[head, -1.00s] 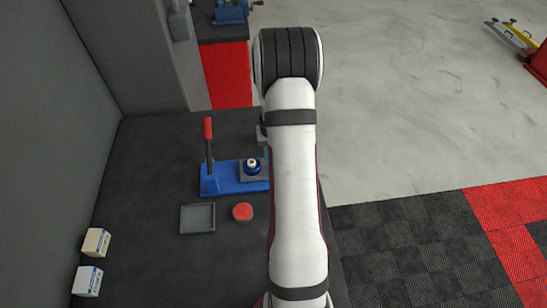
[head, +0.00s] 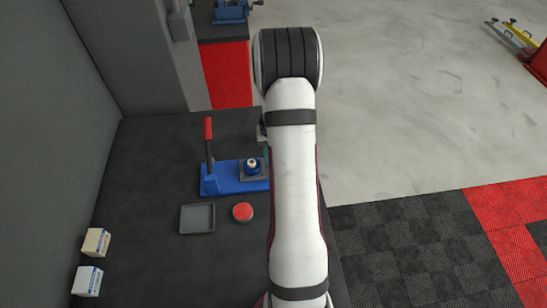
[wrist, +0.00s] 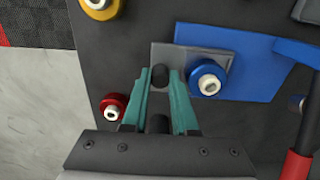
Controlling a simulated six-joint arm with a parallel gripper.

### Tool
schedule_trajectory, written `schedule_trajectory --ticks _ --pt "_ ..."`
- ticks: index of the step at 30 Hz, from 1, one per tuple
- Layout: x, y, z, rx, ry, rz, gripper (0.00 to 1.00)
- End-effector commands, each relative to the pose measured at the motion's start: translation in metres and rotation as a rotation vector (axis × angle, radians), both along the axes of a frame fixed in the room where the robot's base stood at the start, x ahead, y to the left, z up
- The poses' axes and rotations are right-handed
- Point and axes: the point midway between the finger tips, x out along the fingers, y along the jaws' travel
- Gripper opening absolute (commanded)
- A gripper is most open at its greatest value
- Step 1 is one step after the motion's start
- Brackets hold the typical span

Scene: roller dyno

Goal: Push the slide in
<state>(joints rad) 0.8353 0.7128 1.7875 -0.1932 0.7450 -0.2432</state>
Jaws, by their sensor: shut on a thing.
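The slide is a grey plate (wrist: 178,56) on the blue press base (wrist: 245,58); its left part sticks out past the base in the wrist view. A black knob (wrist: 159,77) stands at its outer end. My gripper (wrist: 160,88) is shut on this knob, with one teal finger on each side. A blue ring with a pale centre (wrist: 208,83) sits on the slide. In the head view the slide (head: 243,177) and the base (head: 220,181) show left of my arm, which hides the knob and most of my gripper.
The press's red-handled lever (head: 208,130) stands upright at the base's left end. A grey tray (head: 197,218) and a red round piece (head: 242,212) lie in front. Two small boxes (head: 95,242) (head: 87,281) stand by the left wall. Red (wrist: 113,105) and yellow (wrist: 99,6) rings are near my gripper's side.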

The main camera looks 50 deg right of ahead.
Motion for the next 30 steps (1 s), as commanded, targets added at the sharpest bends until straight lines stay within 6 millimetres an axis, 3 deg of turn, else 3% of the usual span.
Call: schedule_trajectory --ticks 5,18,30 --pt "0.004 0.004 0.001 0.000 0.000 0.001 0.00" --pt "0.074 0.073 0.001 0.000 -0.001 0.002 0.00" --pt "0.083 0.082 0.001 0.001 -0.006 0.000 0.00"
